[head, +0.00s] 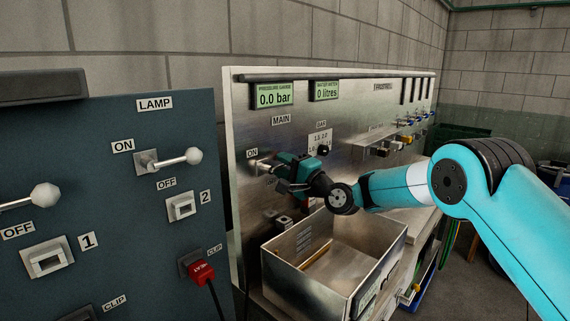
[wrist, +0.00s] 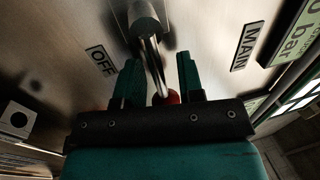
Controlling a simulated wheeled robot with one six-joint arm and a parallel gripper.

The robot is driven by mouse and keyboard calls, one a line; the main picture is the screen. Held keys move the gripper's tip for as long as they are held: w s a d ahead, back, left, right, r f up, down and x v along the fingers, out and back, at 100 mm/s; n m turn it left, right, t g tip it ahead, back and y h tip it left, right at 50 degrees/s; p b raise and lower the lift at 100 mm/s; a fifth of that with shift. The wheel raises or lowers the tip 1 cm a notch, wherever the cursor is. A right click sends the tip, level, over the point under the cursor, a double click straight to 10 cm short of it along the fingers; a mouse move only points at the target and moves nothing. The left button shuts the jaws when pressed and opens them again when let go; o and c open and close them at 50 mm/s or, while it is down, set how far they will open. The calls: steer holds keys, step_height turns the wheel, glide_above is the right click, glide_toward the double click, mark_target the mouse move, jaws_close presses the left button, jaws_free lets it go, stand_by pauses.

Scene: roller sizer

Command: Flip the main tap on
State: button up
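The main tap has a metal lever (wrist: 152,55) on a round pivot, with a red knob (wrist: 166,98) at its end. In the head view its pivot (head: 256,166) shows just below the ON label, and the lever is mostly hidden by my gripper (head: 281,168). In the wrist view the two teal fingers of my gripper (wrist: 160,72) stand on either side of the lever near the knob. Gaps show between lever and fingers, so my gripper is open around it. The OFF label (wrist: 101,60) is left of the lever, and the MAIN label (wrist: 248,47) is right.
The pressure gauge (head: 274,95) reads 0.0 bar and the water meter (head: 326,90) reads 0 litres. An open metal bin (head: 290,268) stands below my gripper. A dark panel (head: 80,140) with a lamp switch (head: 170,160) stands at the left.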

jaws_close()
